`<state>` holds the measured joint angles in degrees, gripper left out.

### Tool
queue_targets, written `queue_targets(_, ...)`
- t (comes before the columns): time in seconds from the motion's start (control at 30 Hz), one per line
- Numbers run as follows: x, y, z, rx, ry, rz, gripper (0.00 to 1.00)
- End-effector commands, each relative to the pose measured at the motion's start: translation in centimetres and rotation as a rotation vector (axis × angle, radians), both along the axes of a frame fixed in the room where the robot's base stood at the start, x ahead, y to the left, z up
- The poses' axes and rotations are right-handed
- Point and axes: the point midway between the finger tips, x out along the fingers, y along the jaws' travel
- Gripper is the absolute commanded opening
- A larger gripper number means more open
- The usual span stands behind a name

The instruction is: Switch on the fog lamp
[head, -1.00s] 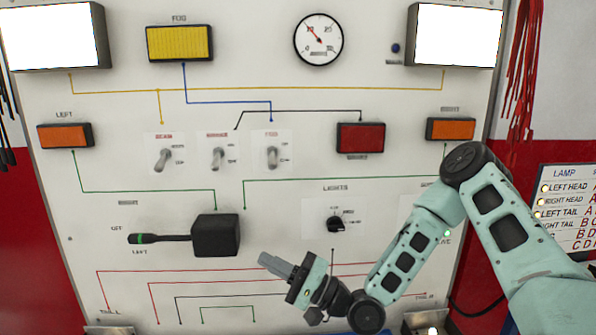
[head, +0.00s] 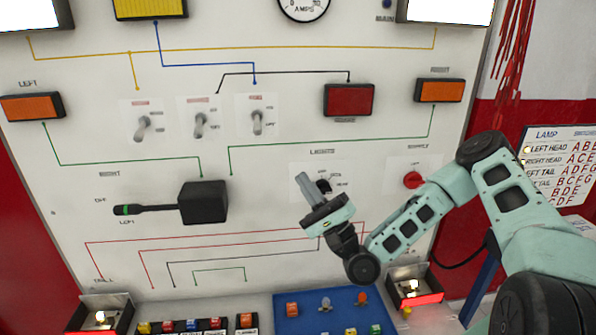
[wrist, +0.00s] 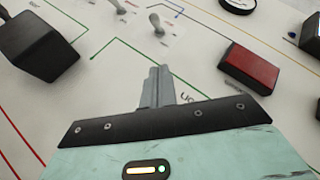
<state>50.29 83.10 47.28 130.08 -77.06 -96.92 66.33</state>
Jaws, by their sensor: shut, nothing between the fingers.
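The fog lamp (head: 150,8) is a yellow block at the top of the panel, dull beside the glowing white headlamps. A blue line runs from it to the fog switch (head: 257,122), the rightmost of three small toggles; I cannot tell its lever position. It also shows in the wrist view (wrist: 156,22), beyond the fingertips. My gripper (head: 303,177) is shut and empty, in front of the panel by the lights knob (head: 324,186), partly covering it. It is below and right of the fog switch, apart from it. The shut fingers (wrist: 155,75) point up toward the toggles.
Two more toggles (head: 200,124) (head: 143,127) stand left of the fog switch. A black box with a lever (head: 203,202) is at lower left, a red lamp (head: 349,100) at right, and a red knob (head: 412,180) lower right. A blue tray (head: 290,325) lies below.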

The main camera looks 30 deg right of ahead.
Motion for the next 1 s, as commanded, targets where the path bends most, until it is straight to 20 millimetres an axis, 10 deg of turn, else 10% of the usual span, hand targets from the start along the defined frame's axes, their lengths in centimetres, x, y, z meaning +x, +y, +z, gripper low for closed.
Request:
queue_targets(0.4, 5.5, 2.7, 6.7, 0.000, -0.002, 0.000, 0.00)
queue_targets(1.0, 5.2, 5.6, 8.4, 0.000, 0.000, 0.000, 0.00)
